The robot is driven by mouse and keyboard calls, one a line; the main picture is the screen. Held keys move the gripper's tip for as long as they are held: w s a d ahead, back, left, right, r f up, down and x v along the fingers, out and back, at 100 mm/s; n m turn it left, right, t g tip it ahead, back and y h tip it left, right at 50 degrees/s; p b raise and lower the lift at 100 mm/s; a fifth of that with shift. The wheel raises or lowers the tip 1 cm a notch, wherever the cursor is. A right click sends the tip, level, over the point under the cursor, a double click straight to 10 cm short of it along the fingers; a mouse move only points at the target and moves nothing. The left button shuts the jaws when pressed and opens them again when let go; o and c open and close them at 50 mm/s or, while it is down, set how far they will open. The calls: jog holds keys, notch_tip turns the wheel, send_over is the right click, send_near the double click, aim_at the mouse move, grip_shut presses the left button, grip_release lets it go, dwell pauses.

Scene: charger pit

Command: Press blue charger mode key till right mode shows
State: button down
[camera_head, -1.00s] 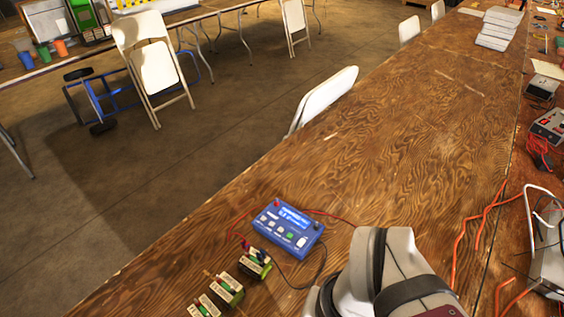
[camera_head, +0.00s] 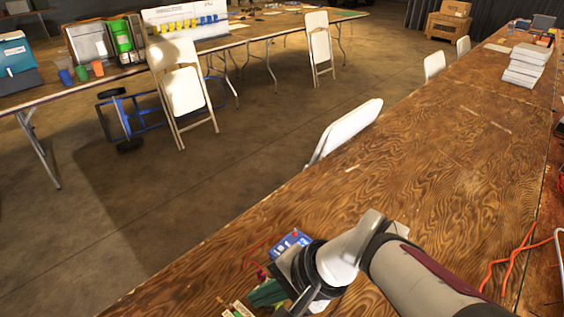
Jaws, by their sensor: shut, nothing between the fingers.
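The blue charger (camera_head: 285,243) lies on the wooden table, low in the head view. Only its upper left part shows, with a strip of its face and a red terminal. My arm and gripper cover the rest, so its keys and most of its display are hidden and the mode cannot be read. My gripper (camera_head: 300,293) is shut and empty, over or just in front of the charger. I cannot tell whether it touches a key.
Battery packs (camera_head: 238,310) sit at the bottom edge, partly cut off. A red lead (camera_head: 262,247) runs beside the charger. Orange cables (camera_head: 510,258) lie at the right. White folding chairs (camera_head: 346,131) line the table's far edge.

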jog(key=w+a+m+t+y, duration=0.15)
jog(key=w+m+t, duration=0.3)
jog(key=w, duration=0.85)
jog(key=m+t+h, duration=0.2)
jog(key=m+h, duration=0.2)
jog(key=m, duration=0.5)
send_over(281, 248)
jog(key=s, duration=0.1)
notch_tip(281, 248, down, 10)
jog(key=shift+d+r+g, duration=0.15)
jog(key=shift+d+g, duration=0.1)
jog(key=shift+d, duration=0.1)
jog(key=shift+f, duration=4.4)
jog(key=shift+f, duration=0.4)
